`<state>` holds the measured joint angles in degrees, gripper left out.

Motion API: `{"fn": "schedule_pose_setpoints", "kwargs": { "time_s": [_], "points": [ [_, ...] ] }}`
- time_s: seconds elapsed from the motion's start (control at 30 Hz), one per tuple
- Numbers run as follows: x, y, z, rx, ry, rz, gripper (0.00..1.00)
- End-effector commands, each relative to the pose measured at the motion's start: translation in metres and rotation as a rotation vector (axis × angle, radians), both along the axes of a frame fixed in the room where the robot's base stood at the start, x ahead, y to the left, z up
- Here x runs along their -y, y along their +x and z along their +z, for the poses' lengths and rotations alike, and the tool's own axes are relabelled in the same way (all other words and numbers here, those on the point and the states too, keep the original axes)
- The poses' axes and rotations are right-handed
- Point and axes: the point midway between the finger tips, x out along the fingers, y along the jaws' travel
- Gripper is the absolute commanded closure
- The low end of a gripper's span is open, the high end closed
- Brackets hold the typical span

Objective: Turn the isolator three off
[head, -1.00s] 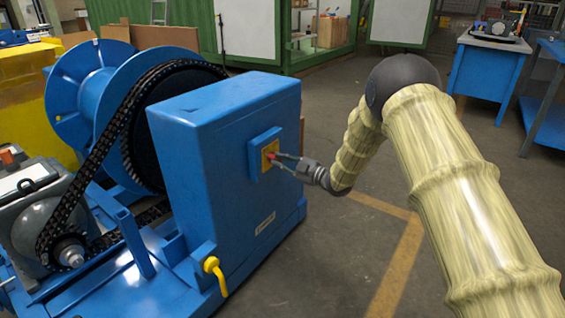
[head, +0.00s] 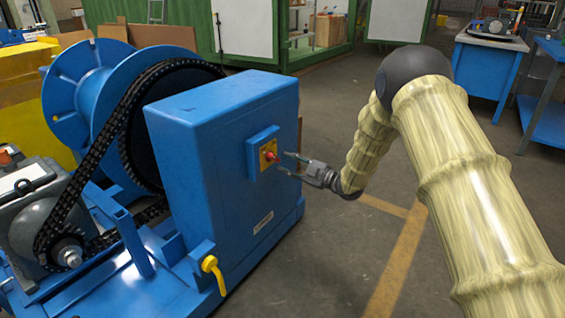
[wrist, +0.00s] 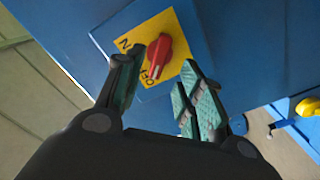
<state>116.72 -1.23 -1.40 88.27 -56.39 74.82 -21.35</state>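The isolator is a red rotary knob (head: 270,156) on a yellow plate, set on a blue box on the side of the large blue housing. In the wrist view the red knob (wrist: 165,55) shows in full, with "OFF" and part of "ON" readable on the yellow plate (wrist: 178,25). The knob's lower end, with a pale mark, appears to lie towards the OFF lettering. My gripper (head: 281,163) is open and empty, a short way in front of the knob. In the wrist view its fingers (wrist: 163,73) are spread to either side below the knob, apart from it.
A yellow handle (head: 212,268) sticks out low on the housing (head: 220,130). The chain (head: 105,160) and blue drum (head: 80,95) stand left of the housing.

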Motion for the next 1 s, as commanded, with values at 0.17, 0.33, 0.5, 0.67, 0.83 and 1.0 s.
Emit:
{"fn": "schedule_pose_setpoints", "kwargs": {
  "time_s": [0.17,0.33,0.5,0.67,0.83,1.0],
  "points": [
    [0.028,-0.02,0.0,-0.002,-0.001,-0.001,0.62],
    [0.048,-0.035,0.0,-0.001,0.001,-0.001,0.62],
    [0.059,-0.044,0.0,0.001,-0.001,0.0,0.62],
    [0.063,-0.046,0.0,0.0,-0.001,0.001,0.62],
    [0.062,-0.046,0.0,0.0,-0.001,0.001,0.62],
    [0.063,-0.049,-0.008,-0.02,0.003,-0.013,0.62]
  ]
}}
